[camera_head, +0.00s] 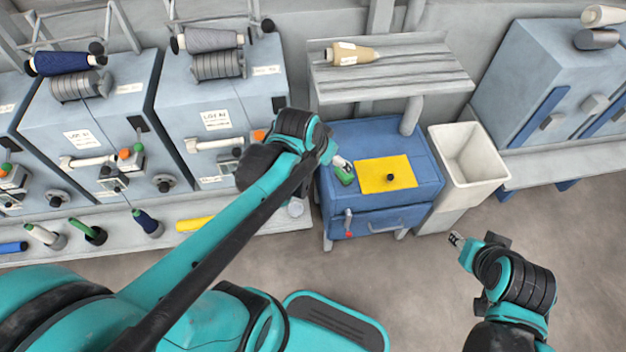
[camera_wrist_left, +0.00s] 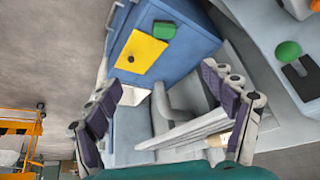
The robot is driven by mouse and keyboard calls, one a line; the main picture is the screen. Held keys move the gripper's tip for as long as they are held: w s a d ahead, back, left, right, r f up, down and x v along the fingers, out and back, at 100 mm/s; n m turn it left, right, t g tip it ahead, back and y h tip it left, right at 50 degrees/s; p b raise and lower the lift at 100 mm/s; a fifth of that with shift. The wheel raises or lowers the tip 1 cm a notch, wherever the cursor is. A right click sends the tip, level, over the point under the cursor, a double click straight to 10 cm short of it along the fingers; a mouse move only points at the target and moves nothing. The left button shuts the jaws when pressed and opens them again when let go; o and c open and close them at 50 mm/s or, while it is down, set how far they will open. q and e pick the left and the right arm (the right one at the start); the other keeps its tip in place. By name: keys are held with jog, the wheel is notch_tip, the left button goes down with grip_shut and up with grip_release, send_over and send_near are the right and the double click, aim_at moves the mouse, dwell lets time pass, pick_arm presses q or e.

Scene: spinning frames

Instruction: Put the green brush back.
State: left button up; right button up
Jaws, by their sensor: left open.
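The green brush (camera_head: 345,176) lies on top of the blue cabinet (camera_head: 350,136), left of a yellow sheet (camera_head: 372,184). A small black knob-like piece sits on the sheet. The brush's green block also shows near the top of the left wrist view (camera_wrist_left: 164,30), beside the yellow sheet (camera_wrist_left: 133,58). My left gripper (camera_head: 335,157) is above the cabinet's left side, close to the brush, and partly hidden by its own wrist. In the wrist view its fingers are spread with nothing between them. My right gripper (camera_head: 457,240) hangs over the floor, right of the cabinet, its fingers too small to judge.
A white bin (camera_head: 440,187) stands right of the cabinet. A grey slatted shelf (camera_head: 390,80) with a tan cone (camera_head: 352,54) stands behind it. Spinning machine units (camera_head: 213,120) with spools line the left. The floor in front of the cabinet is clear.

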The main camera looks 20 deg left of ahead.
pick_arm(q)
jog(key=s+r+n+t, duration=0.1)
jog(key=s+r+n, duration=0.1)
jog(key=s, duration=0.7)
jog(key=shift+s+d+r+y, duration=0.15)
jog(key=shift+s+y, duration=0.15)
jog(key=shift+y, duration=0.1)
jog(key=shift+c, duration=0.3)
